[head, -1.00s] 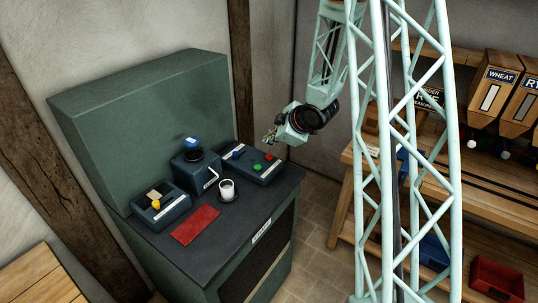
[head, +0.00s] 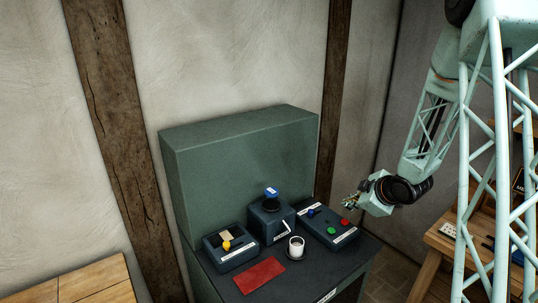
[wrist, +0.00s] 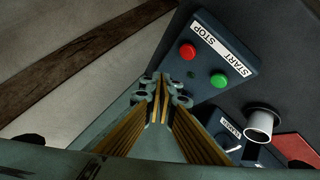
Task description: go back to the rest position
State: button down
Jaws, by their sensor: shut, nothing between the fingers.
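My gripper (head: 350,203) is shut and empty. It hangs in the air by the far right of the green machine (head: 240,150), near the button box. In the wrist view the fingers (wrist: 163,88) are together, with bare machine surface behind them. The button box (head: 338,241) carries a red button (head: 345,222), a green button (head: 332,231) and a blue knob. The wrist view shows the red (wrist: 187,51) and green (wrist: 219,81) buttons beside a STOP/START label. The fingers appear apart from the box.
A wooden table (head: 85,280) stands left, a bench (head: 445,240) right.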

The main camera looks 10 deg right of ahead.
jog(key=shift+r, duration=0.1)
jog(key=s+a+r+m+g+h+b, duration=0.1)
jog(key=s+a+r+m+h, duration=0.15)
jog(key=s+r, duration=0.7)
jog(key=s+a+r+m+g+h+b, duration=0.1)
jog(key=s+a+r+m+b, duration=0.2)
jog(key=s+r, duration=0.6)
jog(key=s+a+r+m+g, duration=0.1)
jog(key=s+a, duration=0.4)
jog(key=s, duration=0.6)
jog(key=s+a+r+m+g+y+b, duration=0.1)
jog(key=s+a+r+m, duration=0.1)
jog(key=s+a, duration=0.4)
jog(key=s+a+r+m+g+y, duration=0.1)
jog(key=s+a, duration=0.5)
jog(key=s, duration=1)
jog(key=shift+s+r+m, duration=0.15)
jog(key=shift+r+m, duration=0.5)
jog(key=shift+r, duration=0.25)
